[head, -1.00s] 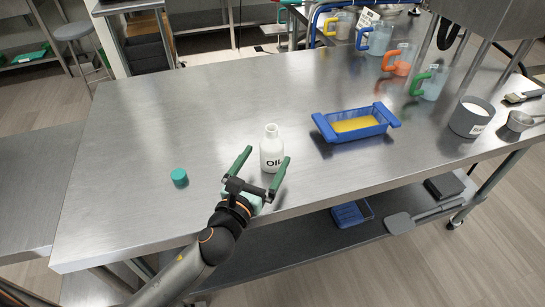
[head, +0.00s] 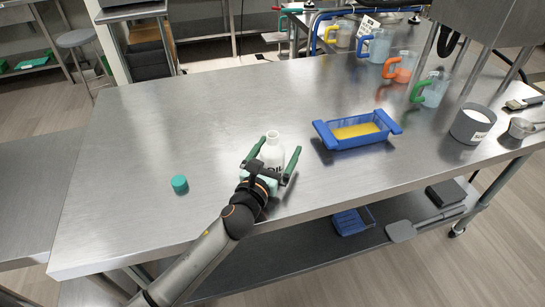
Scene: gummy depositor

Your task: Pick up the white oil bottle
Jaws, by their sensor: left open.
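The white oil bottle (head: 272,148) stands upright and uncapped on the steel table (head: 190,120), with dark lettering partly hidden by my gripper. My left gripper (head: 277,156) is open, with one green finger on each side of the bottle. I cannot tell whether the fingers touch it. A teal cap (head: 180,184) lies on the table to the left. My right gripper is not in view.
A blue tray (head: 330,139) with yellow content sits right of the bottle. Jugs with blue, orange and green handles (head: 419,92) and a grey tub (head: 466,128) stand further right. The table's left half is mostly clear.

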